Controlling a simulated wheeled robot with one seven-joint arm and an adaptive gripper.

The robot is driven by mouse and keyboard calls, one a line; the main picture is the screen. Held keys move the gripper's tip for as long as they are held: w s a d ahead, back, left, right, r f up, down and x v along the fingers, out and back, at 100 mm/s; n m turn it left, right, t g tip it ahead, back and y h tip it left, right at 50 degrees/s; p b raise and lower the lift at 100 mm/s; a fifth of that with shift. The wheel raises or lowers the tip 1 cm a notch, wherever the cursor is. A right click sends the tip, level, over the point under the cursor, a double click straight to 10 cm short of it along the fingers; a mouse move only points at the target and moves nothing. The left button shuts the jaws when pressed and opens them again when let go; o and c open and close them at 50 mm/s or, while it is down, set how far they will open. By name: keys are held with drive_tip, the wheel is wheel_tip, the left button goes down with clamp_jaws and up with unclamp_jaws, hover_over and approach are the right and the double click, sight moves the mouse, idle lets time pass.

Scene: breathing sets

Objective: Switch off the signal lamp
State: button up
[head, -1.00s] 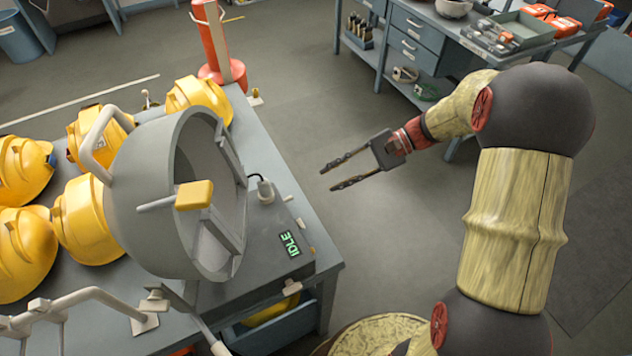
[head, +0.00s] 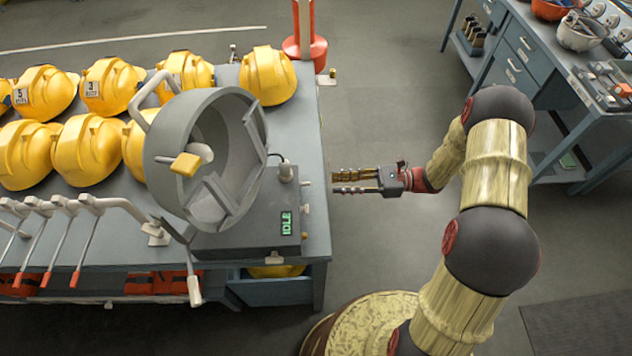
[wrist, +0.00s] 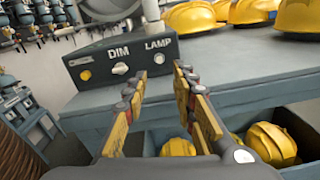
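The signal lamp appears to be the large grey drum-shaped housing (head: 165,140) standing on a grey control box (head: 250,240) at the table's right end. A green display (head: 286,223) on the box's top reads IDLE. In the wrist view, the box's side panel (wrist: 100,57) carries the labels DIM and LAMP. A pale knob (wrist: 120,68) sits under DIM and a small pale control (wrist: 159,58) under LAMP. A round yellow button or light (wrist: 86,75) is at the left. My gripper (head: 334,182) is open and empty, apart from the panel; its fingers (wrist: 158,80) point towards it.
Several yellow helmets (head: 87,149) fill the table (head: 318,150) left of and behind the lamp. Open drawers with helmets (wrist: 268,143) lie below. Floor (head: 385,100) is clear between the table and the right workbench (head: 556,90).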

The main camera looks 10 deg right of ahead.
sight(305, 184)
drive_tip(key=shift+m, duration=0.3)
drive_tip(key=a, duration=0.8)
drive_tip(key=shift+w+r, duration=0.15)
drive_tip(key=shift+w, duration=0.1)
drive_tip(key=shift+c, duration=0.4)
clamp_jaws()
